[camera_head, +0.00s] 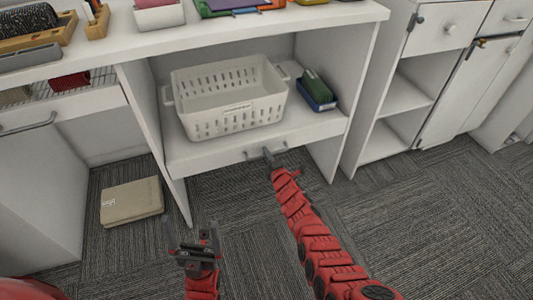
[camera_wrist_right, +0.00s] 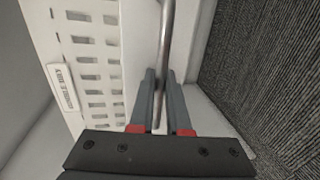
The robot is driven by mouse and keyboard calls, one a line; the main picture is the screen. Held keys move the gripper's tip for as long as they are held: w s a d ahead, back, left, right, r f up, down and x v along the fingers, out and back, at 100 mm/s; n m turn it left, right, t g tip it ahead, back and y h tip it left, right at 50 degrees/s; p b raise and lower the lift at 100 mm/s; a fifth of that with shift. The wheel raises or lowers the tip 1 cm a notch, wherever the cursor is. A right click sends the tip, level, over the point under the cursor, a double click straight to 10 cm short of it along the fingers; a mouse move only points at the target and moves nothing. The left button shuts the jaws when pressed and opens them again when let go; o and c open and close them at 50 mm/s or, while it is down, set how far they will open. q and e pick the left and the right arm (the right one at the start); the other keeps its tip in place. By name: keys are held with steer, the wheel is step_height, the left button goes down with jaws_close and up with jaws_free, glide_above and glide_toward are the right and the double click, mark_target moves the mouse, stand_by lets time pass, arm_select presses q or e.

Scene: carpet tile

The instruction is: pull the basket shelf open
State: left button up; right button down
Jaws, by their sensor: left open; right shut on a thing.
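The basket shelf (camera_head: 190,158) is a white pull-out board under the counter with a grey bar handle (camera_head: 252,154) on its front edge. A white slotted basket (camera_head: 232,115) with a label stands on it. My right gripper (camera_head: 270,155) is at the handle and shut on it; in the right wrist view the handle bar (camera_wrist_right: 166,50) runs between the fingers (camera_wrist_right: 160,95). The basket (camera_wrist_right: 90,60) shows beside it there. My left gripper (camera_head: 195,240) is open and empty, low over the carpet in front of the unit.
A green and blue item (camera_head: 317,90) lies on the shelf right of the basket. A beige box (camera_head: 131,201) sits on the floor at the left. A cabinet with open cubbies (camera_head: 400,95) stands at the right. Carpet (camera_head: 400,220) in front is clear.

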steer(key=f+p+v, duration=0.3)
steer(key=p+v, duration=0.1)
steer(key=v, duration=1.3)
steer(key=s+f+p+v, duration=0.1)
steer(key=f+p+v, duration=0.2)
steer(key=v, duration=1.4)
steer(key=shift+s+d+f+p, duration=0.25)
steer(key=shift+d+f+p, duration=0.1)
steer(key=shift+f, duration=0.2)
steer(key=c, duration=1.2)
jaws_free()
steer(key=shift+o, duration=0.2)
